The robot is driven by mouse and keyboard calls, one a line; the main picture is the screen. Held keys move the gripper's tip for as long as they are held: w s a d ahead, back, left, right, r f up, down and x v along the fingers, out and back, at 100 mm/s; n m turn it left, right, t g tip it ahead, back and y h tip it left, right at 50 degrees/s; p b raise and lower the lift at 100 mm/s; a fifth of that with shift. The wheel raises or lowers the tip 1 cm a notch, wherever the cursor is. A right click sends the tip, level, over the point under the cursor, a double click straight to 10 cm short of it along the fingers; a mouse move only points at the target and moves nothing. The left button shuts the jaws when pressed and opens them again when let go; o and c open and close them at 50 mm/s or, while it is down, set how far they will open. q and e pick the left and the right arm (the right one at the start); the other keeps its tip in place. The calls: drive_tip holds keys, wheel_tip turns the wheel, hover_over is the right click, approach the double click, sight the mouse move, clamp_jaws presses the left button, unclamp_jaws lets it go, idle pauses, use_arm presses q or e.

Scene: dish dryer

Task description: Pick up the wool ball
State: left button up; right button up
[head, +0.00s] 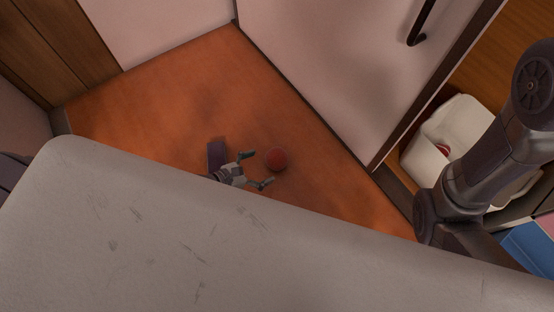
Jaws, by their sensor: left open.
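A red wool ball (277,160) lies on the orange-brown wooden floor, near the middle of the head view. My left gripper (258,170) is just to the left of the ball, with its two fingers spread. One finger is above and one below, and both point toward the ball. The ball is at or just beyond the fingertips; I cannot tell whether they touch it. My right gripper is not in view; only an arm of mine shows at the right.
A white door (330,70) with a dark handle (418,25) borders the floor. At right, an open compartment holds a white container (466,118) with something red inside. A blue item (528,250) lies at the lower right.

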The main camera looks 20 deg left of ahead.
sight(267, 162)
use_arm(q)
drive_tip(key=shift+w+d+f+b, duration=0.3)
drive_tip(key=shift+w+f+b, duration=0.05)
drive_tip(key=shift+w, duration=0.2)
drive_tip(key=b+x, duration=0.2)
drive_tip(key=x, duration=0.1)
drive_tip(key=shift+w+f, duration=0.1)
drive_tip(key=shift+w, duration=0.25)
drive_tip(key=shift+w+d, duration=0.25)
drive_tip(key=shift+d, duration=0.05)
